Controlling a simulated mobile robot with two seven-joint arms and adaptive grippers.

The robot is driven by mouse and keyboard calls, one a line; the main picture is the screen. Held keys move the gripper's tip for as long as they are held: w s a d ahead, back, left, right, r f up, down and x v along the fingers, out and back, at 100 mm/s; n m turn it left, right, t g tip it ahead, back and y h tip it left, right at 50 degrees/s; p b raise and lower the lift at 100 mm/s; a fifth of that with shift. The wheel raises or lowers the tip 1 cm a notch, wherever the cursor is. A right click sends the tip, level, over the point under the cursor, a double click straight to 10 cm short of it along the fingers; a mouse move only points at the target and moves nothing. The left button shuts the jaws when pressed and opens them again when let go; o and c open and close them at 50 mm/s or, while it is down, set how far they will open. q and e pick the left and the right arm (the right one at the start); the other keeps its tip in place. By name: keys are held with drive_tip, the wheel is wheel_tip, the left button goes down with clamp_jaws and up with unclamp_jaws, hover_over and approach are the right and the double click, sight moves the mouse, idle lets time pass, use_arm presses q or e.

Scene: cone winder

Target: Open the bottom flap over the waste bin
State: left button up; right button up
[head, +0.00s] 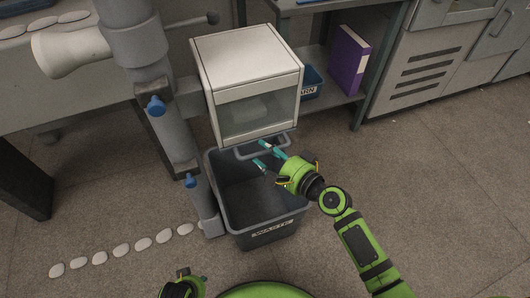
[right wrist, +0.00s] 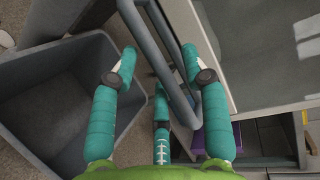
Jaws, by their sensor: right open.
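The pale box (head: 248,70) has a clear front window and hangs over the grey waste bin (head: 273,238). A grey bar handle (head: 262,147) sits at the box's lower front edge, above the bin. The bottom flap itself is hard to make out. My right gripper (head: 268,153) is at the handle with its teal fingers apart. In the right wrist view the handle (right wrist: 172,75) runs between the open fingers (right wrist: 158,64), with gaps visible on both sides. My left gripper (head: 184,284) shows only partly at the bottom edge; its fingers cannot be made out.
A grey post (head: 180,150) with blue knobs stands left of the box and bin. A shelf at the back holds a purple binder (head: 348,60) and a blue bin (head: 312,82). Several pale stones (head: 121,250) lie in a row on the floor. Floor at right is clear.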

drive_tip(key=shift+w+a+f, duration=0.1)
drive_tip(key=shift+w+a, duration=0.25)
drive_tip(key=shift+w, duration=0.05)
clamp_jaws()
drive_tip(key=shift+d+f, duration=0.1)
drive_tip(key=shift+b, duration=0.3)
